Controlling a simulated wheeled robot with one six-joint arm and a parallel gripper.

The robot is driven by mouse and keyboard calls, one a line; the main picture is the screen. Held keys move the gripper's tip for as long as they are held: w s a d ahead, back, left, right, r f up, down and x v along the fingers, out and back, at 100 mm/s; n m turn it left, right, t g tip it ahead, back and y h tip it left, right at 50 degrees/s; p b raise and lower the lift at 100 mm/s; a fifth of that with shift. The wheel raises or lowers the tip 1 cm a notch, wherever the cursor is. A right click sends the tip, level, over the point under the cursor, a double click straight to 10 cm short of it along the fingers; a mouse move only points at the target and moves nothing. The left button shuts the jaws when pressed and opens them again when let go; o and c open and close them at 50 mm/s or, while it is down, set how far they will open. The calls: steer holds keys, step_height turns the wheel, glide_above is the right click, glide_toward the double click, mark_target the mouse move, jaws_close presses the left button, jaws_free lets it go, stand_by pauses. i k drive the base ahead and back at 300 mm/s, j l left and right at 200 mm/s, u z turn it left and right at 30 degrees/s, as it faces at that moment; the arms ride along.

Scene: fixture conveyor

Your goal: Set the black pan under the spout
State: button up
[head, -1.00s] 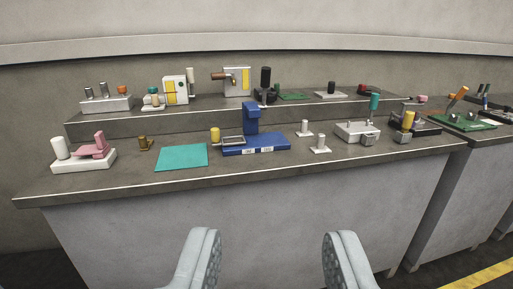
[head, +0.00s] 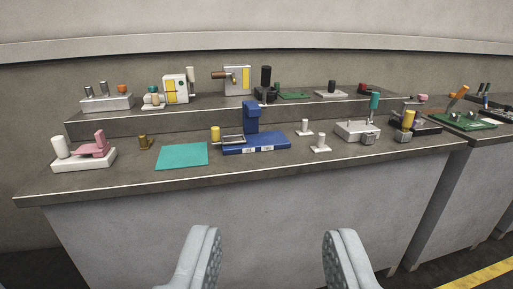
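My gripper (head: 275,258) is open and empty, its two pale grey fingers wide apart at the bottom of the view, in front of the bench. A blue stand (head: 251,116) with an overhanging head rises from a blue base (head: 272,142) mid-bench; the head may be the spout. A small dark shallow pan (head: 233,140) with a pale rim sits at the left end of that base, beside the upright. A yellow cylinder (head: 215,134) stands at the pan's left, perhaps its handle. Whether the pan is black is hard to tell at this size.
A teal mat (head: 181,155) lies left of the blue base. A white block with pink piece (head: 86,152) stands far left. White pegs (head: 321,142) and a grey fixture (head: 358,131) stand right. Several fixtures line the raised back shelf (head: 200,109). The bench front edge is clear.

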mark_target(240, 103)
steer(key=i+l+u, duration=0.1)
steer(key=l, duration=0.2)
steer(key=i+l+u, duration=0.1)
steer(key=l, duration=0.25)
steer(key=i+l+u, duration=0.1)
steer(key=l, duration=0.25)
steer(key=i+l+u, duration=0.1)
steer(key=l, duration=0.2)
steer(key=i+l, duration=0.15)
steer(key=i, duration=0.15)
steer(key=i+l+u, duration=0.1)
steer(key=i, duration=0.2)
